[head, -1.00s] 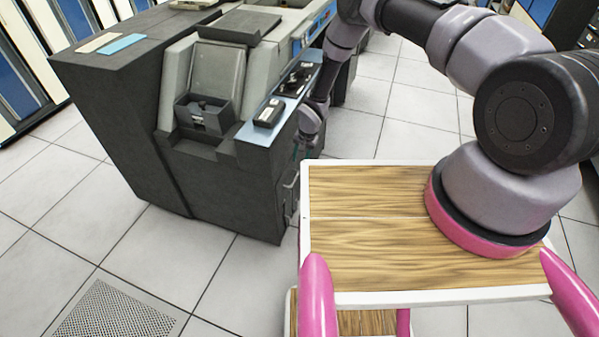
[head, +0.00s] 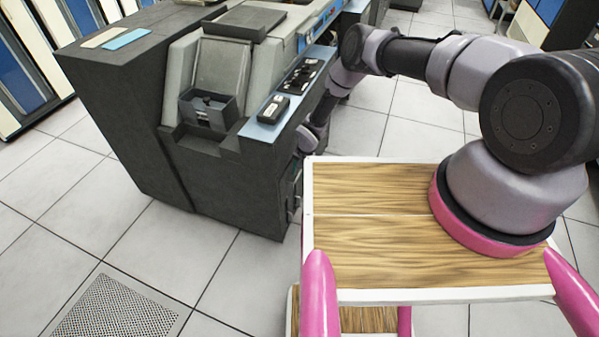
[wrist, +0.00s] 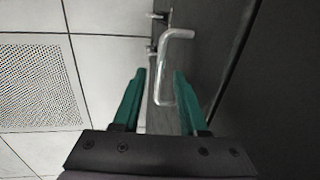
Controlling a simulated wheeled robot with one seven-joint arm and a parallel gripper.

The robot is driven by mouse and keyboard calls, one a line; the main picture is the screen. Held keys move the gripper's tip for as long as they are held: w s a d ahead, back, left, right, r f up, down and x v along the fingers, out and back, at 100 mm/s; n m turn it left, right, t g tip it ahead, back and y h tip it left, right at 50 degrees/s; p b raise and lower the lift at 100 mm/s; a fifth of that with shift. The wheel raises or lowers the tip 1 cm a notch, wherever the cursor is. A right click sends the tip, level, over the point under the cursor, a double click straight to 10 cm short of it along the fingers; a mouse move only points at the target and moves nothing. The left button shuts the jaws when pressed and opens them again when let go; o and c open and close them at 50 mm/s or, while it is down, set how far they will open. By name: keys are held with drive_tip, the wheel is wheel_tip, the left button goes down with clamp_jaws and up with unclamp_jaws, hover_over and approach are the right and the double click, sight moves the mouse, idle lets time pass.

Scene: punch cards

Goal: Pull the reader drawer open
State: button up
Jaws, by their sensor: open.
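The dark grey card reader (head: 235,185) stands left of my wooden-topped base in the head view. A bent metal handle (wrist: 164,98) shows in the wrist view on a dark panel of its side. This handle also shows dimly in the head view (head: 294,208). My gripper (wrist: 159,74) is open, with its two teal fingers on either side of the handle's lower stretch in the picture. I see no clear contact, and the depth is hard to judge. The drawer's front is seen edge-on, so its outline is unclear.
A second pair of metal fittings (wrist: 156,15) shows beyond the handle in the wrist view. White floor tiles (head: 100,230) lie open at the left, with a perforated tile (head: 115,310). Tall cabinets (head: 30,75) stand at the far left.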

clamp_jaws()
idle(1.4)
